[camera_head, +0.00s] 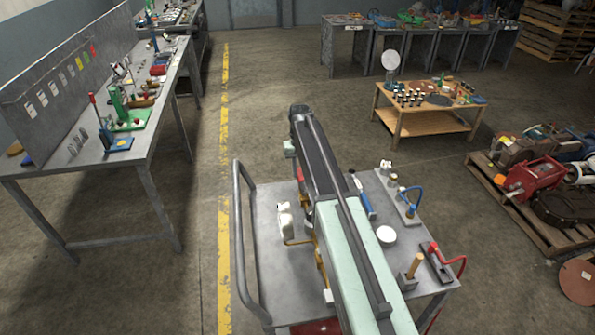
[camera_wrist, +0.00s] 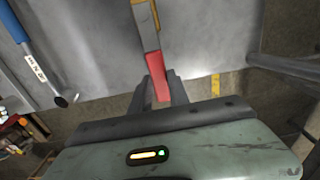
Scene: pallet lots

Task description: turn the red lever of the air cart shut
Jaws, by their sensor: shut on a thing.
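The air cart (camera_head: 262,215) is a grey metal-topped cart below my arm in the head view. The red lever (camera_wrist: 161,90) shows in the wrist view, joined to a grey and yellow part (camera_wrist: 147,22) above it. My gripper (camera_wrist: 160,84) has its two dark fingers on either side of the red lever and is shut on it. In the head view a small red piece (camera_head: 300,174) shows at the left edge of my arm. My arm hides most of the middle of the cart and the gripper's fingers there.
A blue-handled tool (camera_head: 362,197), a white round thing (camera_head: 386,235) and small fixtures stand on the cart's right side. A rail (camera_head: 240,235) runs along its left. A workbench (camera_head: 150,150) stands left, a wooden table (camera_head: 400,118) and loaded pallet (camera_head: 535,235) right. Floor between is clear.

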